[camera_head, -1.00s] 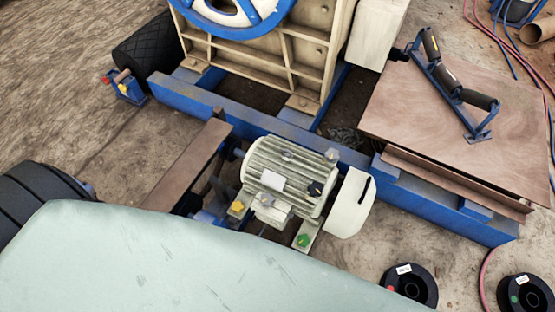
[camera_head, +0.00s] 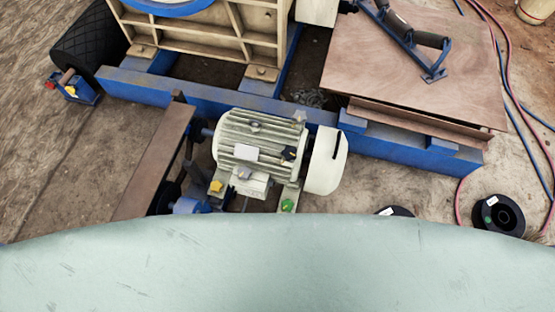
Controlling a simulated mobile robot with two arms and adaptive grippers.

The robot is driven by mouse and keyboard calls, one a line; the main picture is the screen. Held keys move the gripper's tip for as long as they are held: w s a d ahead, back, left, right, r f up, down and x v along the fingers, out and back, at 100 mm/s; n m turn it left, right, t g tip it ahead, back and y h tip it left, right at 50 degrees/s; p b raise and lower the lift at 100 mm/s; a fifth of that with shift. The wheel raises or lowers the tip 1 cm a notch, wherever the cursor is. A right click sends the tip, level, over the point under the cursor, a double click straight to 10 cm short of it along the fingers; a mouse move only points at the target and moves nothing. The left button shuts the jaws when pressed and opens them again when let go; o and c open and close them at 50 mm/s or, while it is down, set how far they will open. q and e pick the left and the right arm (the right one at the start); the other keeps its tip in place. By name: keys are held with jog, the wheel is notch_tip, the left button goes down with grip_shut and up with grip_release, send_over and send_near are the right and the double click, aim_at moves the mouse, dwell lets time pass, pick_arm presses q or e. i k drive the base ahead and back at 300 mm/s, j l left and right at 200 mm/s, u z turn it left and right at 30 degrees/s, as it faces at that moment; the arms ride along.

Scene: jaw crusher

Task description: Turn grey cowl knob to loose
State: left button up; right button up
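The electric motor (camera_head: 250,150) with pale cooling fins stands in the middle of the view, its white fan cowl (camera_head: 325,160) at its right end. A small grey knob (camera_head: 299,115) sits at the motor's top edge beside the cowl. It looks like the grey cowl knob, but its setting is too small to read. Another grey knob (camera_head: 255,126) sits on the fins. A black knob (camera_head: 290,153), a yellow knob (camera_head: 216,187) and a green knob (camera_head: 287,206) are also on the motor or its feet. Neither of my grippers is in view.
A blue frame beam (camera_head: 225,106) runs behind the motor, below the beige crusher body (camera_head: 200,38). A brown plate (camera_head: 155,165) stands left of the motor. A rusty sheet (camera_head: 455,85) bears a roller bracket at right. Black spools (camera_head: 498,214) lie on the ground.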

aim_at(299, 117)
jog(key=z, duration=0.65)
jog(key=k+j+z, duration=0.25)
jog(key=j+z, duration=0.2)
jog(key=k+j+z, duration=0.25)
jog(key=z, duration=0.2)
jog(key=k, duration=0.05)
